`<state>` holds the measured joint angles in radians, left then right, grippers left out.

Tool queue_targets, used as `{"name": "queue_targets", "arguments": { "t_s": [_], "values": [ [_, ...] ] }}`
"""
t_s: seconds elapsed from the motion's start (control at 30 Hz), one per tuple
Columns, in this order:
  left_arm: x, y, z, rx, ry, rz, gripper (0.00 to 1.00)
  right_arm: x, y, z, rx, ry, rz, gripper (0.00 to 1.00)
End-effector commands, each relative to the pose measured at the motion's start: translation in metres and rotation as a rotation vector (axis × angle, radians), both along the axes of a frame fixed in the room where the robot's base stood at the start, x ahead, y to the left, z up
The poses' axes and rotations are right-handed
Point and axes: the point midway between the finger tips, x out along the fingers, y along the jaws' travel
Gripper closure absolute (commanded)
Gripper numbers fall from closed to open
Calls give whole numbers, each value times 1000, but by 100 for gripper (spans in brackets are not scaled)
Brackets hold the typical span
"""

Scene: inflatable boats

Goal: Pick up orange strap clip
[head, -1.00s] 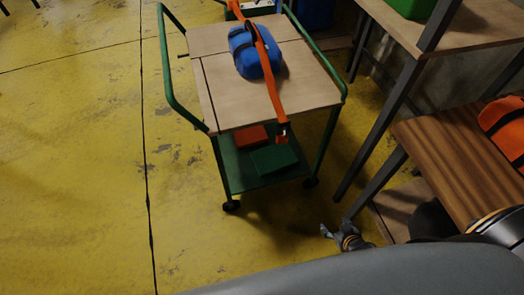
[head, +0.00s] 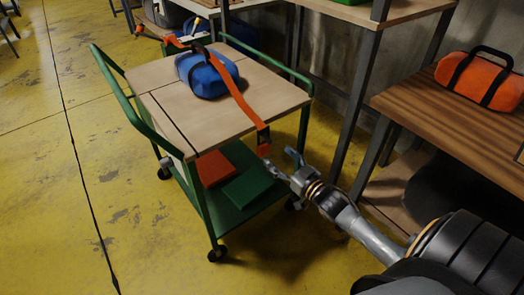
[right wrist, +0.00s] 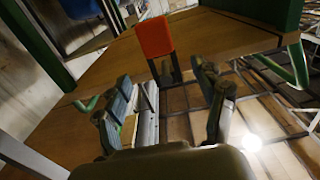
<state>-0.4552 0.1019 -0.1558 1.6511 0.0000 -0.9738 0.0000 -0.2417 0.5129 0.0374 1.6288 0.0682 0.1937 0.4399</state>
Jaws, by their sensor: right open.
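The orange strap (head: 235,92) lies over a blue bag (head: 206,73) on the cart top. In the right wrist view, an orange piece with dark prongs at the strap end (right wrist: 156,38) stands beyond the open fingers of my right gripper (right wrist: 168,102). Nothing is visible between the fingers. My left gripper is not in view.
The green-framed cart has a wooden top (head: 170,105) and a lower shelf with a red box (head: 214,168) and a green box (head: 248,187). A striped wooden bench (head: 420,105) with an orange bag (head: 482,82) stands at the right. Yellow floor is open at the left.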

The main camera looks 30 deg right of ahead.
Motion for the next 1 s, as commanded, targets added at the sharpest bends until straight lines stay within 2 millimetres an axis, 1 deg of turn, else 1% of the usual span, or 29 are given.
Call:
{"name": "queue_targets", "arguments": {
  "t_s": [0.03,0.1,0.2,0.37,0.6,0.7,0.8,1.0],
  "values": [
    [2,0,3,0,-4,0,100,10,0,0,-1,-2,0,30],
    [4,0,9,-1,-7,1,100,20,1,-1,0,-1,0,30],
    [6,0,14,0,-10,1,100,29,2,-1,-1,0,-1,30],
    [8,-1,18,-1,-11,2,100,38,3,-1,-1,1,0,30],
    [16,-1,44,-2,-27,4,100,71,5,-4,0,0,-1,30],
    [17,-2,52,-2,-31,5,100,81,6,-5,-1,1,-1,30],
    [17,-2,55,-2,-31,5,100,85,6,-4,-1,2,-1,30],
    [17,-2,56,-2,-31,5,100,84,6,-4,-1,2,-1,30]
  ]
}}
